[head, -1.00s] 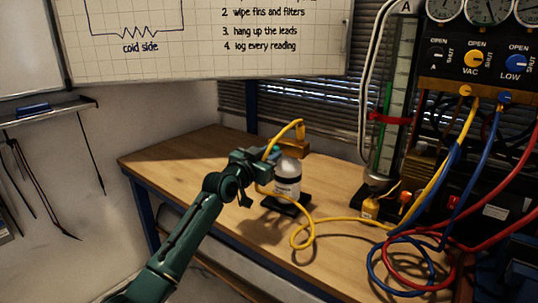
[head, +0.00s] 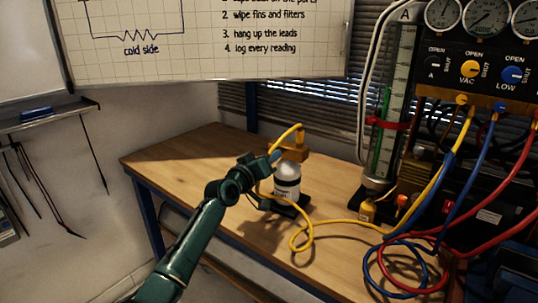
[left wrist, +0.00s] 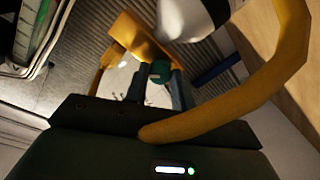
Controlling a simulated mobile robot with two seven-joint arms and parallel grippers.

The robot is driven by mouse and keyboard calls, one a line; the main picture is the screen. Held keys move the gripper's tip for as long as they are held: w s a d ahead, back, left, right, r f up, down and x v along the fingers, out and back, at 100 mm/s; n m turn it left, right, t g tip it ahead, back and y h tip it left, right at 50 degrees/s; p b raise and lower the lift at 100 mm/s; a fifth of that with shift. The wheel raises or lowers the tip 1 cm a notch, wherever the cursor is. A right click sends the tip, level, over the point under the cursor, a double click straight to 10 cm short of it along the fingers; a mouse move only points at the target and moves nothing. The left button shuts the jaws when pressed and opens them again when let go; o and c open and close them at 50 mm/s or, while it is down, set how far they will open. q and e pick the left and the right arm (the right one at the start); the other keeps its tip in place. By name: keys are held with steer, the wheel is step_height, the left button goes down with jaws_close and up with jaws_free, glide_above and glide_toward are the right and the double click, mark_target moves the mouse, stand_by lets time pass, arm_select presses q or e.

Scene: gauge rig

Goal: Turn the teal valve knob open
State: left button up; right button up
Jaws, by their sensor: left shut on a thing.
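The small round teal valve knob (left wrist: 159,70) shows in the left wrist view, between the two grey fingers of my left gripper (left wrist: 158,84). The gripper is shut on it. In the head view my left gripper (head: 273,158) reaches in from the left to the brass valve block (head: 290,153) on top of a white bottle (head: 287,181). The knob is too small and covered by the fingers to make out clearly there. The bottle stands upright on a dark base on the bench. My right gripper is not in view.
A yellow hose (head: 304,229) loops from the valve across the wooden bench (head: 185,160), passing close by my gripper. A gauge panel (head: 482,73) with hanging red, blue and yellow hoses stands at right. The left part of the bench is clear.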

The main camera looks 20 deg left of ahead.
arm_select(q)
steer(key=shift+n+p, duration=1.45)
steer(key=shift+n, duration=3.45)
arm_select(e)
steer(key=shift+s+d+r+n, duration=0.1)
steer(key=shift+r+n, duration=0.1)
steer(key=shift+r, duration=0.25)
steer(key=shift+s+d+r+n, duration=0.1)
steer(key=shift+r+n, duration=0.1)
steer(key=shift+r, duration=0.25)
arm_select(q)
steer(key=o, duration=1)
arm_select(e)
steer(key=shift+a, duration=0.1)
arm_select(q)
steer(key=shift+s, duration=0.1)
